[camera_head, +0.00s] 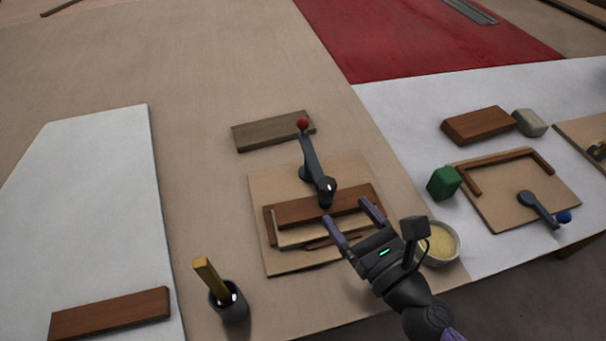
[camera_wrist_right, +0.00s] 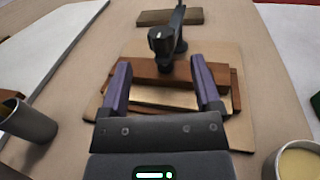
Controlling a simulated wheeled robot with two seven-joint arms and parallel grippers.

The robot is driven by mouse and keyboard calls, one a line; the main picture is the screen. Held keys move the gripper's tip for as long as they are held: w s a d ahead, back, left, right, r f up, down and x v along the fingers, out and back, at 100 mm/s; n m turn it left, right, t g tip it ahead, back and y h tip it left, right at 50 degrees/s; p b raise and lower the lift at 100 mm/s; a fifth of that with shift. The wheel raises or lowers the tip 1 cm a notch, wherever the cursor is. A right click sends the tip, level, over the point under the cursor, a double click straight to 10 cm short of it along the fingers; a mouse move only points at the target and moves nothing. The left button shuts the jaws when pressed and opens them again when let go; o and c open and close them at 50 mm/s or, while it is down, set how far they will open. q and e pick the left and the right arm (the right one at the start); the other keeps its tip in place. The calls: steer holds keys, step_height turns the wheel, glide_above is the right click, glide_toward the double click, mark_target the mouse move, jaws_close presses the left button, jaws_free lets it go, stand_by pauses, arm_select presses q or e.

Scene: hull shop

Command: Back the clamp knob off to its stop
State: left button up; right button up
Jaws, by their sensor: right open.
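A dark clamp (camera_head: 313,165) with a red ball (camera_head: 303,124) on its handle stands on a wooden board (camera_head: 262,188). Its arm reaches over a brown wood block, and a dark knob (camera_head: 326,187) with a white mark sits at its near end. The knob also shows in the right wrist view (camera_wrist_right: 160,42), beyond the fingertips. My right gripper (camera_head: 348,209) is open and empty, its fingers pointing toward the block and the knob. A gap shows between the knob and the fingers. My left gripper is not in view.
A bowl of pale grains (camera_head: 441,243) stands right of my right gripper. A dark cup (camera_head: 231,302) with a yellow stick is at the front left. A green block (camera_head: 443,182) and a second board (camera_head: 500,211) with a blue-ball clamp lie at right.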

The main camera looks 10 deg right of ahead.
mark_target(333, 190)
steer(key=p+x, duration=0.2)
steer(key=x, duration=0.6)
steer(key=shift+w+d+r, duration=0.1)
steer(key=shift+w+r, duration=0.05)
steer(key=shift+w, duration=0.4)
jaws_close()
